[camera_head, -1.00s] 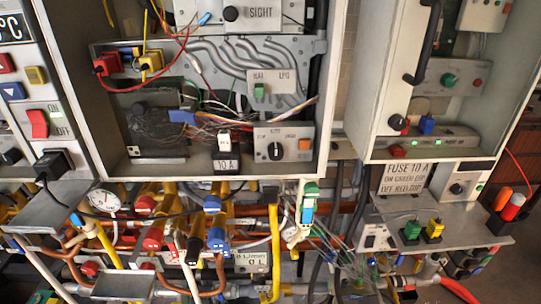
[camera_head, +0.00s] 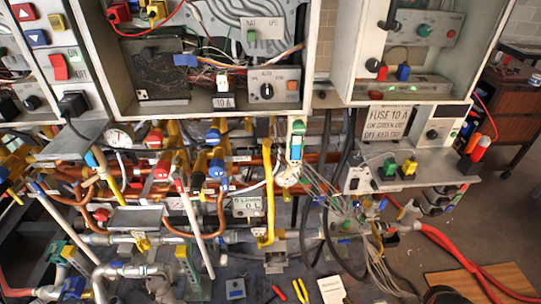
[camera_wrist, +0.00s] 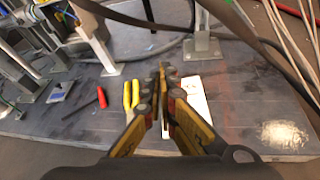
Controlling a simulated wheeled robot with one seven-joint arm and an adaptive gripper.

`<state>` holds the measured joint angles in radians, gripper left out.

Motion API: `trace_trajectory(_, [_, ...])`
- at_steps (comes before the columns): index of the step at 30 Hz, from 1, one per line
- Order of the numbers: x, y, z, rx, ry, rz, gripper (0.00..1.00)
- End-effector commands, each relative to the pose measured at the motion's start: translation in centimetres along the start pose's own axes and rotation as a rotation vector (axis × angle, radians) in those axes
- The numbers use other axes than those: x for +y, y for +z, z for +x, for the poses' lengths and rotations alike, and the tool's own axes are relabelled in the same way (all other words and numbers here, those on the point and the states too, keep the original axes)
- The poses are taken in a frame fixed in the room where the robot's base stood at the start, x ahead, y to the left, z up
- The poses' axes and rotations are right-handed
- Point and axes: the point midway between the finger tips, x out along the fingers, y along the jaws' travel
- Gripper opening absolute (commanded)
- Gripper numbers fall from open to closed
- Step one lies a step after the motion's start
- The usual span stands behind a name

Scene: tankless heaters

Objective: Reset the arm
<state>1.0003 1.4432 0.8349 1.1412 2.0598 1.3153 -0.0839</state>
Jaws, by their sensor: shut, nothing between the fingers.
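My gripper (camera_wrist: 163,78) shows in the wrist view, with its yellow and dark fingers drawn together at the tips. It is shut and I see nothing between the fingers. It hangs over a dark grey bench top (camera_wrist: 240,95), apart from the things lying there. A yellow-handled tool (camera_wrist: 131,95) lies to the left of the fingertips, and a white card (camera_wrist: 195,98) lies partly hidden behind the right finger. My arm and gripper do not show in the head view.
In the head view, an open cabinet (camera_head: 306,60) and a second cabinet (camera_head: 343,70) stand above crowded copper pipes and valves. Loose wires hang near the middle. A red-handled tool (camera_wrist: 101,97) lies on the bench. A metal post foot (camera_wrist: 202,48) stands beyond my fingers. Thick red hoses (camera_head: 450,250) run at right.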

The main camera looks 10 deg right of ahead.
Motion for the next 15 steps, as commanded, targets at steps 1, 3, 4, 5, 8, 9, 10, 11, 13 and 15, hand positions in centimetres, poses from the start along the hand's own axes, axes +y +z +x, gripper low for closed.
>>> trace_trajectory(1, [1.2, -0.3, -0.2, 0.01, 0.03, 0.004, 0.0])
trace_trajectory(3, [2.9, -0.6, -0.5, 0.023, 0.078, 0.007, 0.0])
trace_trajectory(4, [3.7, -0.7, -0.7, 0.03, 0.101, 0.008, 0.0])
trace_trajectory(5, [4.5, -0.8, -0.9, 0.037, 0.125, 0.008, 0.0])
trace_trajectory(8, [6.7, -0.2, -1.6, 0.053, 0.215, -0.006, 0.0])
trace_trajectory(9, [7.5, 0.3, -1.9, 0.06, 0.253, -0.017, 0.0])
trace_trajectory(10, [8.1, 0.7, -2.2, 0.064, 0.283, -0.027, 0.0])
trace_trajectory(11, [8.6, 1.3, -2.5, 0.068, 0.314, -0.039, 0.0])
trace_trajectory(13, [9.7, 2.9, -3.2, 0.078, 0.396, -0.079, 0.0])
trace_trajectory(15, [10.9, 4.8, -4.0, 0.089, 0.484, -0.129, 0.0])
